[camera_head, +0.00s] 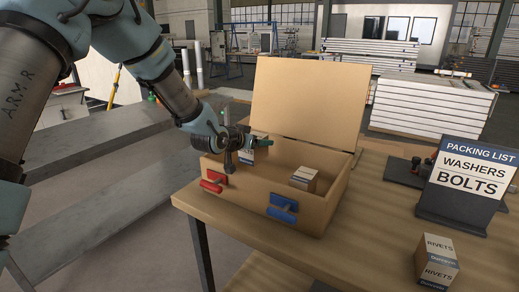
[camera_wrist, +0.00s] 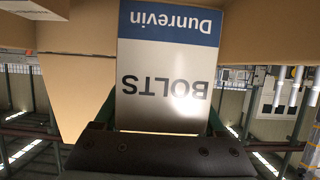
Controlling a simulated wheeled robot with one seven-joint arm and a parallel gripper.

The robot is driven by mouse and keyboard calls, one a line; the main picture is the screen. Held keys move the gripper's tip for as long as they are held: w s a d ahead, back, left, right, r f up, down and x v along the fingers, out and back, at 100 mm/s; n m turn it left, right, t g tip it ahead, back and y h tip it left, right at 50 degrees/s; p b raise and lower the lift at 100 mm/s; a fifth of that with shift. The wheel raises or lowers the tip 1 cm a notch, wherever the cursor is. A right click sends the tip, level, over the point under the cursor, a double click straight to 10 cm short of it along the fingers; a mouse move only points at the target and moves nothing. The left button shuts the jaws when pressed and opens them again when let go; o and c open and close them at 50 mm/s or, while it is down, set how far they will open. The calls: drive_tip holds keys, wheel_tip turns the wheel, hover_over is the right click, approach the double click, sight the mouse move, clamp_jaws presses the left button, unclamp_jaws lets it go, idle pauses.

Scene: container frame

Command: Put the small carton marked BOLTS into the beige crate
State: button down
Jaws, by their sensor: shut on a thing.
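The small carton marked BOLTS, white and beige with a blue Dunrevin band, fills the middle of the wrist view (camera_wrist: 168,80), its lettering upside down. It shows small in the head view (camera_head: 262,150), partly hidden by my gripper. My gripper (camera_head: 243,143) is shut on it, one finger on each side. The beige crate (camera_head: 250,200) stands on the table with its lid (camera_head: 310,95) raised at the back. The held carton is at the left part of the crate's opening; its exact height against the rim is unclear. Another small carton (camera_head: 304,178) sits inside the crate, to the right.
A red latch (camera_head: 214,181) and a blue latch (camera_head: 283,208) are on the crate's front. A RIVETS carton (camera_head: 437,262) stands on the wooden table at right. Behind it a dark stand holds a packing list sign (camera_head: 470,175) reading WASHERS, BOLTS.

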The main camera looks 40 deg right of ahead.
sight(258, 152)
wheel_tip(258, 152, down, 3)
drive_tip(key=shift+p, duration=0.35)
drive_tip(key=shift+f+b, duration=0.4)
drive_tip(key=shift+b, duration=0.05)
drive_tip(key=shift+f+b, duration=0.25)
drive_tip(key=shift+b, duration=0.1)
unclamp_jaws()
